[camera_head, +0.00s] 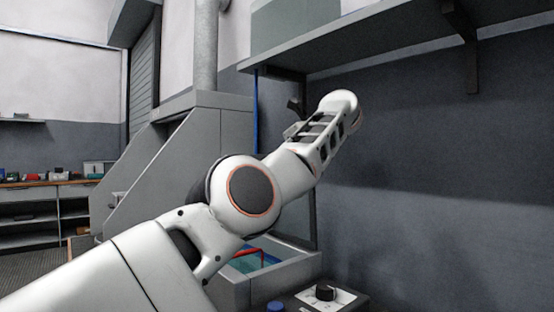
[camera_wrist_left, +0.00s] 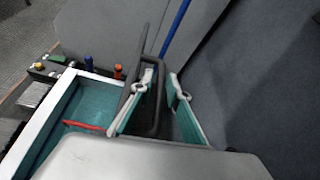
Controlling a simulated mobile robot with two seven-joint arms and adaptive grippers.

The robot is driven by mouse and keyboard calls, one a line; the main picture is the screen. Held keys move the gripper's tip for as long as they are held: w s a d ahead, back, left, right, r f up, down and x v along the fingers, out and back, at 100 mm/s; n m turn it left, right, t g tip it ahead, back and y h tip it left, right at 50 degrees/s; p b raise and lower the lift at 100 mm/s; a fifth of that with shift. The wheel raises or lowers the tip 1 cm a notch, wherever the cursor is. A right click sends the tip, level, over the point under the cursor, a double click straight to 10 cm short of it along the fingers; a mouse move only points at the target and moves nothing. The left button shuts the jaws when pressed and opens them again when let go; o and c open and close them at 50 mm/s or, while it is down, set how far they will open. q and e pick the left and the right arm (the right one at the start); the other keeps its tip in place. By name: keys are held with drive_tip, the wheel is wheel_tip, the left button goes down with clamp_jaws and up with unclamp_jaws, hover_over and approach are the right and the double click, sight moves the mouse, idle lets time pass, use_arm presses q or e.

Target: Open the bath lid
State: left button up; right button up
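The bath (camera_head: 282,277) is a grey tank with teal inside, low in the middle of the head view and partly behind my left arm. Its light rim and teal interior (camera_wrist_left: 85,105) show at the left of the left wrist view. The part of its top that shows looks uncovered. A dark loop, like a handle (camera_wrist_left: 157,112), stands between the two separated fingers of my left gripper (camera_wrist_left: 160,95); I cannot tell if they touch it. In the head view this gripper (camera_head: 295,108) is high above the bath, mostly hidden by its wrist. I cannot make out the lid's outline clearly.
A red piece (camera_head: 248,252) lies at the bath. A black knob (camera_head: 325,292) on a white plate and a blue cap (camera_head: 275,306) are in front. A grey shelf (camera_head: 400,35) overhangs at upper right. A blue rod (camera_head: 256,115) rises behind.

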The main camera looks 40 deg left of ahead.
use_arm(q)
drive_tip(key=v, duration=0.7)
drive_tip(key=shift+d, duration=0.25)
idle(0.3)
